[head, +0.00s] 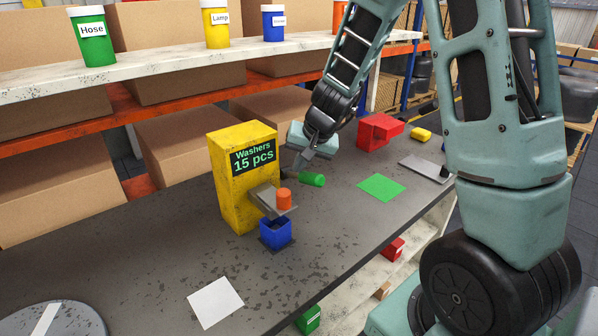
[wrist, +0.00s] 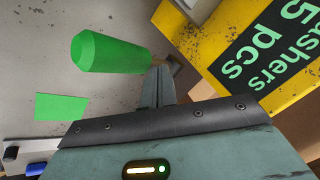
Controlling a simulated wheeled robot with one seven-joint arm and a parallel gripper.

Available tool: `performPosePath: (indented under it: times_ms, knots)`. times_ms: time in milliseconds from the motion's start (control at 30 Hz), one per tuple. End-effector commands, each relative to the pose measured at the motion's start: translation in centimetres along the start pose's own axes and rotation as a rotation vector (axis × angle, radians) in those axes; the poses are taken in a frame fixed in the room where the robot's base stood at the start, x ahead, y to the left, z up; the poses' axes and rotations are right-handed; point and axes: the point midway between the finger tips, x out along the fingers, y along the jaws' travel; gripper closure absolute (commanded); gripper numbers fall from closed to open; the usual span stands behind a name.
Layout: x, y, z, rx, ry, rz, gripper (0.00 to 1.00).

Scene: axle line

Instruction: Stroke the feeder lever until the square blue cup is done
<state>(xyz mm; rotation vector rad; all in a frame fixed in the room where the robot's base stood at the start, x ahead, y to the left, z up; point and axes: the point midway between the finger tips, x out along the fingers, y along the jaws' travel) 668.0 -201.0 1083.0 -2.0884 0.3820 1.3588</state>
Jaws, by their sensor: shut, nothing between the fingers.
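The yellow feeder (head: 228,182) stands on the grey bench, its sign reading "Washers 15 pcs"; its yellow side also shows in the wrist view (wrist: 228,72). The square blue cup (head: 275,233) stands under the grey chute at its front; its contents are not visible. A green cylinder (head: 312,179), which looks like the lever's grip, sticks out right of the feeder and shows large in the wrist view (wrist: 112,52). My gripper (head: 301,163) is shut and empty, its fingertips (wrist: 160,72) beside the inner end of that grip. I cannot tell whether they touch.
An orange piece (head: 284,199) is at the chute. A green square (head: 381,187), a red bin (head: 379,131) and a grey plate (head: 425,168) are to the right. A white square (head: 215,302) lies in front, with clear bench around it.

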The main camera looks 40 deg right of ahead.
Motion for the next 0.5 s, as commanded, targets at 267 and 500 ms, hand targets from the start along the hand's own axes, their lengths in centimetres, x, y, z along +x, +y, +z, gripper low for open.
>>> performPosePath:
  times_ms: [267, 500]
  knots:
    - [0.24, 0.17, 0.16, 0.000, 0.000, 0.000, 1.00]
    - [0.40, 0.28, 0.28, 0.000, 0.000, 0.000, 1.00]
